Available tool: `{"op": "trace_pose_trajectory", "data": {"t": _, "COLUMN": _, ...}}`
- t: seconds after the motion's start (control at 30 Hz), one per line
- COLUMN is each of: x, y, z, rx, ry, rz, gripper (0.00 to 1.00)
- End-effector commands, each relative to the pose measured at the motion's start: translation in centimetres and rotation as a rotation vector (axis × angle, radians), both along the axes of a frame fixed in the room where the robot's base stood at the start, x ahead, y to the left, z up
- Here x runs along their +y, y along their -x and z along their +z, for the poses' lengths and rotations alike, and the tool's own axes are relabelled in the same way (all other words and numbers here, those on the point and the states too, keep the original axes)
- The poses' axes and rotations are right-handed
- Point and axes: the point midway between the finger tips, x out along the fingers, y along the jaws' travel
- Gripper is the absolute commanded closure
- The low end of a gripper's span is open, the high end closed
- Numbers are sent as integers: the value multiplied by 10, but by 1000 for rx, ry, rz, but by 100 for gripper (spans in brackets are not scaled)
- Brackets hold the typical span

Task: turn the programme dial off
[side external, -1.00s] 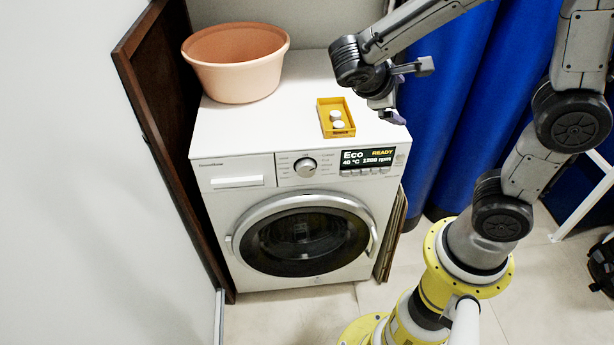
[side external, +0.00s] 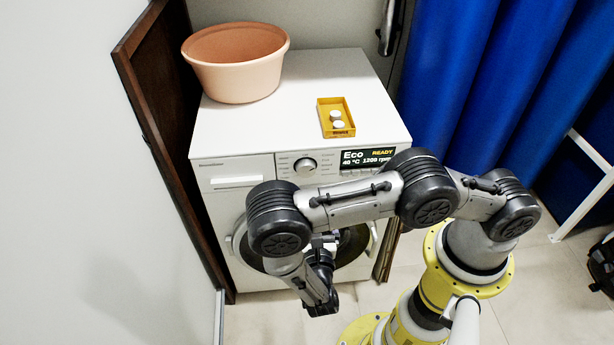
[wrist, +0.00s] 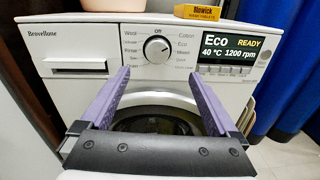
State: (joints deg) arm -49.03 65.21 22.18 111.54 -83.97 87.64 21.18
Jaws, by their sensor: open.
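The programme dial (side external: 305,165) is a round silver knob on the front panel of the white washing machine (side external: 225,170). In the wrist view the dial (wrist: 157,49) stands just beyond my fingertips, under the "Off" label, with programme names on both sides. Its mark seems to point to the right, towards Eco. The display (wrist: 229,49) reads Eco, READY, 40 °C, 1200 rpm. My gripper (wrist: 160,77) is open and empty, its two purple fingers spread below the dial and apart from it. In the side view my arm hides most of the fingers.
A pink-orange basin (side external: 238,75) and a yellow box (side external: 336,117) with white tablets stand on the machine top. The detergent drawer (wrist: 78,62) is left of the dial. A brown wooden panel (side external: 160,120) stands at left, blue curtains (side external: 470,80) at right.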

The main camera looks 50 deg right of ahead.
Motion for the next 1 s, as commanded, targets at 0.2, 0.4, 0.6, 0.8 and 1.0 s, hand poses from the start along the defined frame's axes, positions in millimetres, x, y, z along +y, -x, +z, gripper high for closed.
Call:
{"op": "trace_pose_trajectory", "data": {"t": 0.2, "x": 5, "y": 7, "z": -11, "rx": 28, "ry": 33, "rz": 45, "gripper": 5}}
{"op": "trace_pose_trajectory", "data": {"t": 0.4, "x": -13, "y": -9, "z": -10, "rx": 28, "ry": 33, "rz": 38, "gripper": 5}}
{"op": "trace_pose_trajectory", "data": {"t": 0.6, "x": -37, "y": -32, "z": -10, "rx": 26, "ry": 32, "rz": 36, "gripper": 5}}
{"op": "trace_pose_trajectory", "data": {"t": 0.8, "x": -61, "y": -57, "z": -10, "rx": 27, "ry": 32, "rz": 37, "gripper": 5}}
{"op": "trace_pose_trajectory", "data": {"t": 1.0, "x": -80, "y": -77, "z": -10, "rx": 26, "ry": 32, "rz": 39, "gripper": 5}}
